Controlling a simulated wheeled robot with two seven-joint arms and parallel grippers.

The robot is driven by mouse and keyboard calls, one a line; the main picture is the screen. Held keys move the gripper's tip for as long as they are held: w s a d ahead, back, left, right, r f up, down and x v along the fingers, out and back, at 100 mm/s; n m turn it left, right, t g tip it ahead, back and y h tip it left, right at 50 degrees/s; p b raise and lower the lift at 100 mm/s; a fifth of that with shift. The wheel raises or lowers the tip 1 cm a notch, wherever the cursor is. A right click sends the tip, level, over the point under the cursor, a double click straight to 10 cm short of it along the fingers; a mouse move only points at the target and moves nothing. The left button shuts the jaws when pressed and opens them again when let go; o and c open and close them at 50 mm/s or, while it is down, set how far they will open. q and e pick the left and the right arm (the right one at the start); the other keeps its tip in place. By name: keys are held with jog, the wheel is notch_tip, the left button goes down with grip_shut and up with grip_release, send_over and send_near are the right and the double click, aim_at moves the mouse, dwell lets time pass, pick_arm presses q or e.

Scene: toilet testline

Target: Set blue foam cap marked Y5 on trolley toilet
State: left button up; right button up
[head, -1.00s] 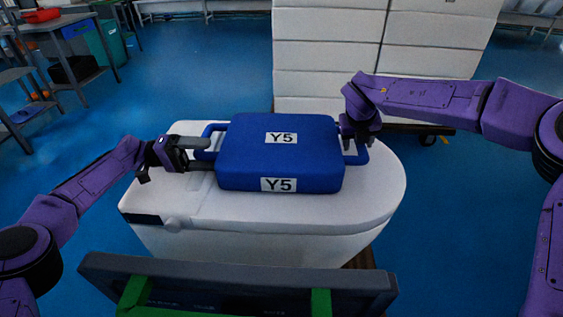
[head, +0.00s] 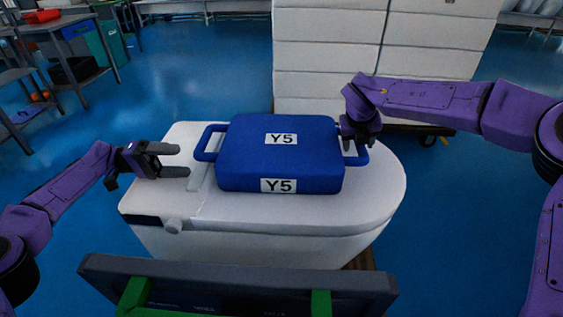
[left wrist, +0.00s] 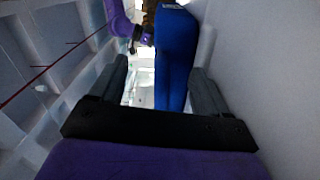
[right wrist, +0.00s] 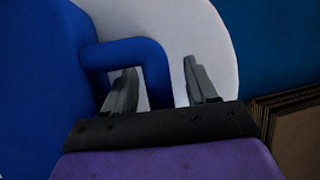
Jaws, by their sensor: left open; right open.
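The blue foam cap (head: 280,155) marked Y5 on its top and front lies flat on the white toilet (head: 375,190). It has a loop handle on each side. My left gripper (head: 189,160) is open and empty, apart from the left handle (head: 206,143), over the toilet's left end. The left wrist view shows the cap (left wrist: 176,60) beyond the open fingers. My right gripper (head: 360,140) is at the right handle.
A stack of white boxes (head: 325,60) stands behind the toilet. A dark panel with green parts (head: 235,280) is in front. A table with a red tray (head: 43,16) is at the far left. Blue floor (head: 200,70) is open around.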

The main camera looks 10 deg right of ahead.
jog(key=o, duration=0.6)
jog(key=v, duration=1.2)
jog(key=shift+a, duration=0.1)
pick_arm(q)
jog(key=shift+s, duration=0.1)
